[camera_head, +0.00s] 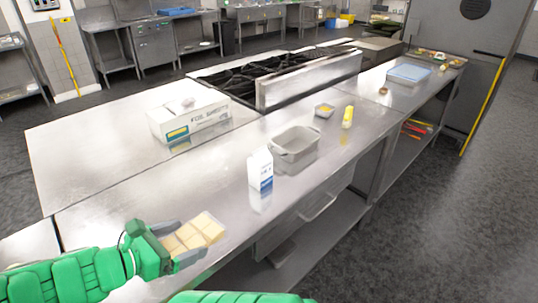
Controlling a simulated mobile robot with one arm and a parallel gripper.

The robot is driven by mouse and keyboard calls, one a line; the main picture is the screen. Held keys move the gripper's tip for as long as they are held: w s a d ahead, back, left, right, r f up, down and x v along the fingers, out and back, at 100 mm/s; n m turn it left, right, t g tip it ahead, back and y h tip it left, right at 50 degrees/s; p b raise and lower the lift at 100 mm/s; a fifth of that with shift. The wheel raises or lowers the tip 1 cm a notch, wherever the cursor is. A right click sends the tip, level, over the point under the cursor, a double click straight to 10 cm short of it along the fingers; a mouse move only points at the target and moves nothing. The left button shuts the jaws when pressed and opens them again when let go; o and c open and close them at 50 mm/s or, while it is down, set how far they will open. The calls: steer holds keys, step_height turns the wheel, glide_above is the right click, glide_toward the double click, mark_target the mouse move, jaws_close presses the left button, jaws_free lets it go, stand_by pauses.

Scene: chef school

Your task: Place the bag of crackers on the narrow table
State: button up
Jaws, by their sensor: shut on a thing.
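My gripper (182,243) is at the lower left, shut on the bag of crackers (203,231). The bag shows pale tan squares and sticks out to the right between the dark grey fingers. It appears over the near end of the long steel table (225,205); I cannot tell whether it touches the top. This long steel counter runs away to the upper right. Which surface is the narrow table is not certain from this view.
A foil box (188,118) and a stove (262,76) lie behind. Bare steel is free left of the carton.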

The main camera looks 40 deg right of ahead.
steer(key=w+d+r+n+t, duration=0.1)
steer(key=w+r+n+t, duration=0.25)
steer(key=w, duration=0.25)
steer(key=shift+t+y, duration=0.25)
steer(key=shift+y, duration=0.15)
steer(key=w+f, duration=0.2)
steer(key=w, duration=0.2)
steer(key=w+f, duration=0.3)
steer(key=w, duration=0.1)
steer(key=w+f, duration=0.3)
steer(key=w, duration=0.1)
steer(key=shift+w+d+f, duration=0.1)
steer(key=shift+d+f, duration=0.1)
steer(key=shift+d, duration=0.2)
steer(key=shift+w+f, duration=0.8)
steer(key=shift+f, duration=1.65)
steer(key=o, duration=0.7)
